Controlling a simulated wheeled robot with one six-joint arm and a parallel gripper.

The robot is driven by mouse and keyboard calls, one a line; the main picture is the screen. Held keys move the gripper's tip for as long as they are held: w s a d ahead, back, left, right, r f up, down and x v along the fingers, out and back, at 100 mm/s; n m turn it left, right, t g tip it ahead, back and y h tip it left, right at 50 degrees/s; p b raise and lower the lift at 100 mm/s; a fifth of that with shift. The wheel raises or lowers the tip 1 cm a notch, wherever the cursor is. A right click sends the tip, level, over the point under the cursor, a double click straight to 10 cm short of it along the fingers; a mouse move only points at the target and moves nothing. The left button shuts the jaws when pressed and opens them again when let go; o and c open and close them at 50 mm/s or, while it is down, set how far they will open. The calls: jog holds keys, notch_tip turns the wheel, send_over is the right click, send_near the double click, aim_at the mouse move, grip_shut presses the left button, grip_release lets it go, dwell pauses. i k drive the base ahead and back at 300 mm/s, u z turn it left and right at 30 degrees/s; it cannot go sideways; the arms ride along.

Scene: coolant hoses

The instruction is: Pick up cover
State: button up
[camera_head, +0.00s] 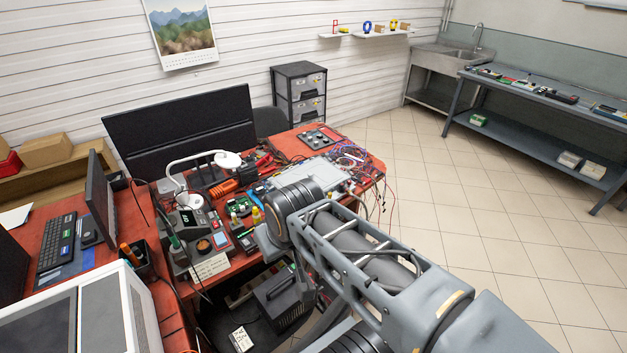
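A flat light-grey panel (318,176) lies on the red desk (378,172), just beyond my arm. It may be the cover, but I cannot tell for sure. My arm comes in from the lower right and reaches over the front edge of the desk. Its joint housing hides part of the desk in front of the panel. My gripper's fingers do not show, so what they hold and how near they are to the panel cannot be seen.
Loose wires (350,155) crowd the panel's right side. A soldering station (186,221), a white desk lamp (228,159) and small circuit boards (238,207) stand to the left. A large black monitor (185,128) stands behind. The tiled floor (480,200) at right is clear.

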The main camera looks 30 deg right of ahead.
aim_at(327, 175)
jog(key=k, duration=1.65)
jog(key=z, duration=1.7)
jog(key=i, duration=5.6)
jog(key=u, duration=3.85)
